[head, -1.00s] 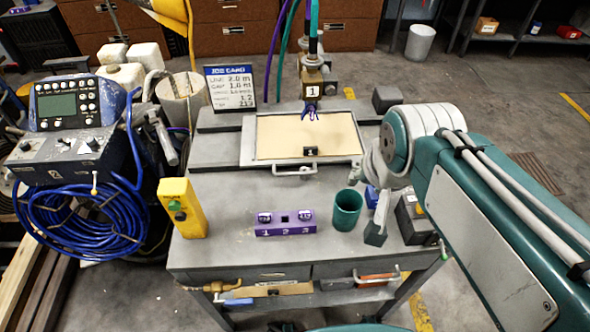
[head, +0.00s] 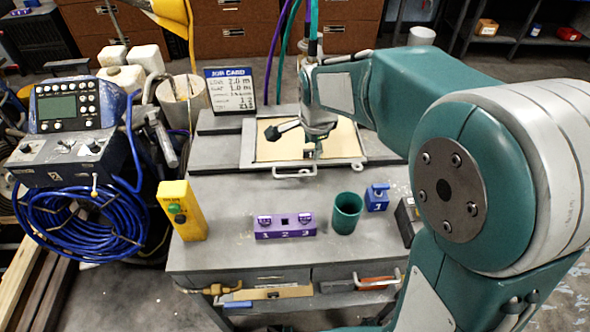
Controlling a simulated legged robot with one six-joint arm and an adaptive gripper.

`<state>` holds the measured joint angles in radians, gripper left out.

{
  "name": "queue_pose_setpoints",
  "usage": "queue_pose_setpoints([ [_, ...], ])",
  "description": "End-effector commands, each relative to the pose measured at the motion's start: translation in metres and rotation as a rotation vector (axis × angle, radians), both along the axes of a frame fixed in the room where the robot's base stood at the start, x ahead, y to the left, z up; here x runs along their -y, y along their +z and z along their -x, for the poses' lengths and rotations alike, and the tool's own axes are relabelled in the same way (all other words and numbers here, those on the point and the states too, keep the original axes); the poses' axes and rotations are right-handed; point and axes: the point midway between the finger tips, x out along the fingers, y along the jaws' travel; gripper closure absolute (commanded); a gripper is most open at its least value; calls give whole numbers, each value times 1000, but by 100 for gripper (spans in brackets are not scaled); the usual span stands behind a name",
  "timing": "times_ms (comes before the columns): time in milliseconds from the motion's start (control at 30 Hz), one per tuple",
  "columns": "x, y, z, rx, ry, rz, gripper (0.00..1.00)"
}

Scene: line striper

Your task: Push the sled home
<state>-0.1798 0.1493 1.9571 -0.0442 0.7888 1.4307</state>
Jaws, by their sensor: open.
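The sled (head: 262,152), a flat tray with a tan sheet and a pale metal frame, sits at the back of the grey workbench. Its pale handle (head: 294,171) points toward the front edge. My gripper (head: 296,141) is open above the sled's right half, with one finger to the left and the other pointing down. I cannot tell whether a finger touches the sled. My gripper and arm hide the sled's back right part and the small black block on it.
A purple block (head: 285,230), a green cup (head: 345,212), a blue block (head: 377,198) and a yellow button box (head: 182,210) stand on the front of the bench. The job card (head: 230,90) stands behind at left. Bare bench lies between the sled and these.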

Motion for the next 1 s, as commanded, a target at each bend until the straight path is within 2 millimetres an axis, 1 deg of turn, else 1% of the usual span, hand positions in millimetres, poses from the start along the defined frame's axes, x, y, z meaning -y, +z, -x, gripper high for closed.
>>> queue_pose_setpoints([
  [33, -5, -10, -8, -14, -40, -8, 49],
  [200, -21, -42, -32, -45, -196, -39, 49],
  [333, -29, -58, -44, -60, -284, -54, 49],
  [567, -33, -72, -50, -65, -328, -61, 49],
  [667, -33, -84, -51, -68, -328, -60, 49],
  [1000, -33, -145, -62, -69, -327, -59, 49],
])
